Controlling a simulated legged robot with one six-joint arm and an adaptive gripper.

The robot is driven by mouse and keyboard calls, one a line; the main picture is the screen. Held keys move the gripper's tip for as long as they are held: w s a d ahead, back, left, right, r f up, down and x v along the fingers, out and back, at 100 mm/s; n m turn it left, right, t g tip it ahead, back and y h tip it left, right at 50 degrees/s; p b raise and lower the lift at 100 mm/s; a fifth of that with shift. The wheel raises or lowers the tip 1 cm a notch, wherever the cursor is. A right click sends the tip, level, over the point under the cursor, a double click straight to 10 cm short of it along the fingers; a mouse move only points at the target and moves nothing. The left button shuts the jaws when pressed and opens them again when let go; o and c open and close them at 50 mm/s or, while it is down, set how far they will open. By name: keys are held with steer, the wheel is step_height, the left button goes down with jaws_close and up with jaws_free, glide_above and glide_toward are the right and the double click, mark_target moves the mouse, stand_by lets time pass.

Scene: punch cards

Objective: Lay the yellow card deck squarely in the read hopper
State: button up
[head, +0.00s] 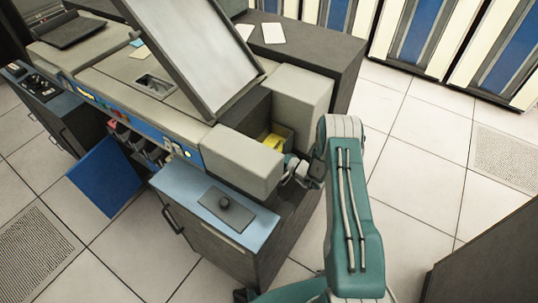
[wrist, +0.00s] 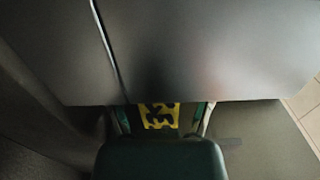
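The yellow card deck (head: 273,141) shows in the head view as a small yellow patch low in the recess between two beige blocks of the card machine. This recess looks like the read hopper (head: 286,130); its floor is mostly hidden. My gripper (head: 290,163) is at the recess's near right side, close to the deck, and partly hidden by the front block. In the wrist view, the yellow deck (wrist: 159,115), with dark marks or shadows on it, shows between my fingers (wrist: 163,118). The fingers stand apart with narrow gaps beside the yellow. Whether the deck lies squarely is hidden.
The front beige block (head: 240,160) and the tall rear block (head: 300,100) close in on my gripper. A grey panel (wrist: 200,50) fills the upper wrist view. A blue-topped cabinet (head: 180,185) stands in front. Tiled floor lies open on the right.

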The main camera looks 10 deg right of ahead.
steer(key=v, duration=1.2)
steer(key=shift+r, duration=0.15)
